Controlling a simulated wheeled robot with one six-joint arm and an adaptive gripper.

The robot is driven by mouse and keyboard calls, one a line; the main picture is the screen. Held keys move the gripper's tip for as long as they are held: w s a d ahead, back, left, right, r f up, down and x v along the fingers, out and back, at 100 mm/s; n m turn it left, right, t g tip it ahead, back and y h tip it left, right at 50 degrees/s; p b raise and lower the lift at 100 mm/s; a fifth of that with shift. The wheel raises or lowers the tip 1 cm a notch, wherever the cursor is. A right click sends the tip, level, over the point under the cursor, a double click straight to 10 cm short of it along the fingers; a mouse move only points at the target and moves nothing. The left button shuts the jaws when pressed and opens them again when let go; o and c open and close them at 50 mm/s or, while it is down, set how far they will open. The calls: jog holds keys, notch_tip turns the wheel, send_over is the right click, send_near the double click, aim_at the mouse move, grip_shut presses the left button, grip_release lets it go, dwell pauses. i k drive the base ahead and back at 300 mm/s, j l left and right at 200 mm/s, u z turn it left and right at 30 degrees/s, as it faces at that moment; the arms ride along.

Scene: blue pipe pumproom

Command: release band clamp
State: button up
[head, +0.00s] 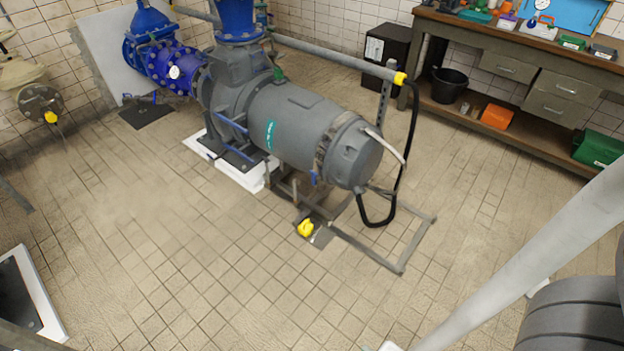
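A large grey pump (290,120) lies on its side on a low frame in the upper middle of the head view. A worn, brownish band (326,148) goes around its body just behind the rounded end cap (356,155). This may be the band clamp, but I cannot make out a latch or tell whether it is closed. A small blue part (313,178) shows at the band's lower side. My gripper is not in view.
A grey floor frame (403,262) sticks out below the pump end, with a yellow object (305,228) beside it. A black hose (391,215) loops down by the pump end. A workbench (500,50) stands upper right. Tiled floor at left centre is clear.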

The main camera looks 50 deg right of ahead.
aim_at(314, 174)
jog(key=i+l, duration=0.3)
jog(key=i, duration=0.15)
jog(key=i+l, duration=0.3)
jog(key=i, duration=0.15)
jog(key=i+l, duration=0.3)
jog(key=i, duration=0.15)
jog(key=i+l+z, duration=0.1)
jog(key=i+l, duration=0.25)
jog(key=i, duration=0.1)
